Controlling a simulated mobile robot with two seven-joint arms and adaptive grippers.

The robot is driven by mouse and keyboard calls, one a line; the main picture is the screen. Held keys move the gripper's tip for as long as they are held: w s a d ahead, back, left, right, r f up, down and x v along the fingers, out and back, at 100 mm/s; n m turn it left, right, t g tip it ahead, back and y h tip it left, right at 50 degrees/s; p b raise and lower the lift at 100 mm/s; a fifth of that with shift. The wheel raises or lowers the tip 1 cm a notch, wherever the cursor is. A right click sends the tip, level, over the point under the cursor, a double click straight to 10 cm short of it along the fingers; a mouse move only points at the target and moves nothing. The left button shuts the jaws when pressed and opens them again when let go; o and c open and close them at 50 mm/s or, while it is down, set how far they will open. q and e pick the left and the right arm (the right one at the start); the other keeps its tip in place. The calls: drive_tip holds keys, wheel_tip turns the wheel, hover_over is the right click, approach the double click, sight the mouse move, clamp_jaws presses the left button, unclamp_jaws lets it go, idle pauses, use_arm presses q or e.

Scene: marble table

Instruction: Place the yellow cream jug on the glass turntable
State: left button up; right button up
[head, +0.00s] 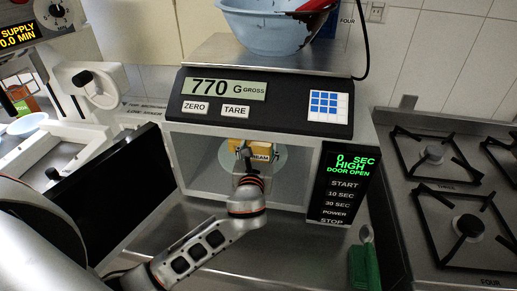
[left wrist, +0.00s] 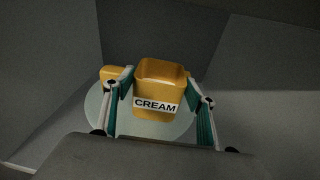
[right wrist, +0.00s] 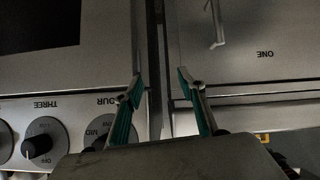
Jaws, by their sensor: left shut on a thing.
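The yellow cream jug (left wrist: 157,86), labelled CREAM, is between the fingers of my left gripper (left wrist: 160,92) inside the open microwave. In the head view the jug (head: 237,147) is partly hidden by my left gripper (head: 246,160). The pale round glass turntable (left wrist: 99,118) lies beneath the jug; its rim also shows in the head view (head: 277,159). I cannot tell whether the jug touches the turntable. My right gripper (right wrist: 161,78) is open and empty in front of the cooker; it is not in the head view.
The microwave door (head: 98,190) stands open to the left. A scale reading 770 (head: 262,103) sits on top with a blue bowl (head: 265,27). The control panel (head: 343,185) reads DOOR OPEN. A hob (head: 455,190) is at the right.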

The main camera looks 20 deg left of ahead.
idle(0.3)
use_arm(q)
drive_tip(key=o, duration=1.6)
drive_tip(key=shift+f, duration=0.1)
drive_tip(key=shift+c, duration=0.2)
drive_tip(key=v, duration=1.2)
drive_tip(key=shift+s, duration=0.1)
